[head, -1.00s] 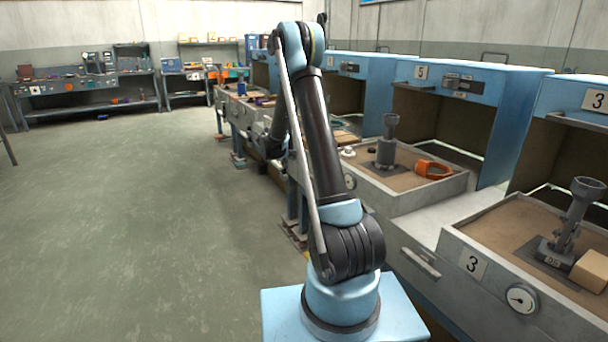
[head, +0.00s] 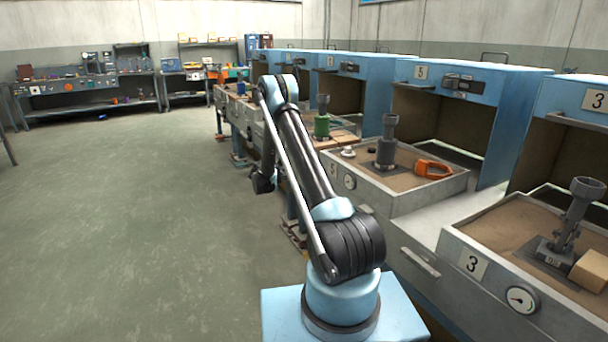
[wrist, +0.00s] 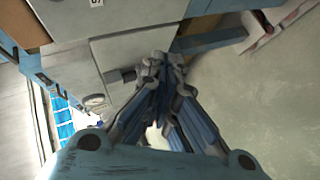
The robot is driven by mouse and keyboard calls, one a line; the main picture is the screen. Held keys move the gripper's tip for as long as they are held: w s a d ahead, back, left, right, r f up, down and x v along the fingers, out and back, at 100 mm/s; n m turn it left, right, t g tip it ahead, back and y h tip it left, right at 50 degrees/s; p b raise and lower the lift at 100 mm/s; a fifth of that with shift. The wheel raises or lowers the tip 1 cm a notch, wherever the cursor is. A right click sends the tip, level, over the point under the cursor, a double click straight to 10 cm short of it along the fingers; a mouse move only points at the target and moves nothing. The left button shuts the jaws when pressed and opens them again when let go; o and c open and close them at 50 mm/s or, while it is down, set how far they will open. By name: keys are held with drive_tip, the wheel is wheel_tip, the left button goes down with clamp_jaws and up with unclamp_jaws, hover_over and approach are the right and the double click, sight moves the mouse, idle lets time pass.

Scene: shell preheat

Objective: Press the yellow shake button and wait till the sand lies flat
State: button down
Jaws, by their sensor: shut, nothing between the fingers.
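I cannot make out a yellow button in either view. My gripper (wrist: 162,62) is shut and empty in the wrist view, with its fingertips together in front of a grey bench front (wrist: 125,48). A small dark block (wrist: 120,76) sits just left of the tips. I cannot tell whether the tips touch anything. In the head view, the dark end of my arm hangs low beside the bench row, and its fingers are too small to read. Brown sand lies in the tray marked 5 (head: 402,204) and the tray marked 3 (head: 478,247), with stands set in it.
A round gauge (wrist: 95,101) is on the bench front in the wrist view. A green stand (head: 321,121) is farther along. Blue hoods (head: 462,83) line the right. The floor (head: 130,220) at left is clear.

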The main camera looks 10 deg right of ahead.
drive_tip(key=shift+d, duration=0.1)
drive_tip(key=w+d, duration=0.2)
drive_tip(key=d, duration=0.6)
drive_tip(key=shift+w, duration=0.4)
drive_tip(key=shift+d, duration=0.2)
idle(1.2)
drive_tip(key=shift+d+r, duration=0.1)
drive_tip(key=shift+d, duration=0.2)
drive_tip(key=shift+w+d, duration=0.2)
drive_tip(key=shift+d, duration=0.2)
idle(1.0)
drive_tip(key=shift+s+a, duration=0.3)
drive_tip(key=shift+a, duration=0.5)
drive_tip(key=shift+s+a, duration=0.25)
drive_tip(key=shift+a, duration=0.55)
drive_tip(key=shift+s+a, duration=0.25)
drive_tip(key=shift+a, duration=0.55)
drive_tip(key=shift+s+a, duration=0.25)
drive_tip(key=shift+a, duration=0.55)
